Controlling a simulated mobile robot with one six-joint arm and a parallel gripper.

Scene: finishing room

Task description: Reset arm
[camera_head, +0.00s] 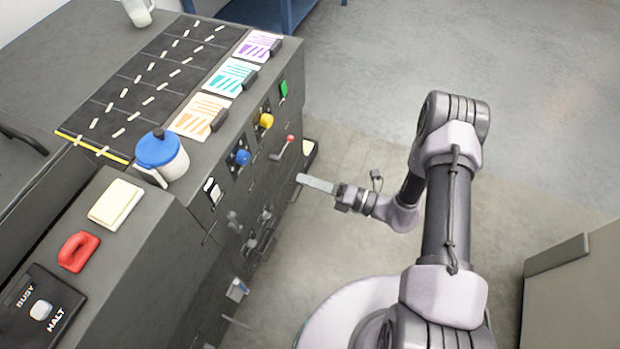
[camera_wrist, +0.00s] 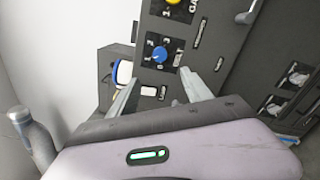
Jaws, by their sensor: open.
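My arm stands at the right of the head view, folded at the elbow. My gripper (camera_head: 316,184) points left toward the front panel of a dark machine (camera_head: 190,200), apart from it. In the wrist view, the two fingers of my gripper (camera_wrist: 160,98) are spread, with nothing between them. Beyond them the panel carries a blue knob (camera_wrist: 159,54) and a yellow knob (camera_wrist: 174,2). The same blue knob (camera_head: 242,157) and yellow knob (camera_head: 266,120) show in the head view.
A red-tipped lever (camera_head: 290,139) sticks out near my gripper. A blue-lidded jug (camera_head: 162,155), a red handle-shaped object (camera_head: 78,251) and a BUSY/HALT panel (camera_head: 41,310) are on top of the machine. A pale cabinet (camera_head: 575,285) stands at lower right. Floor behind is clear.

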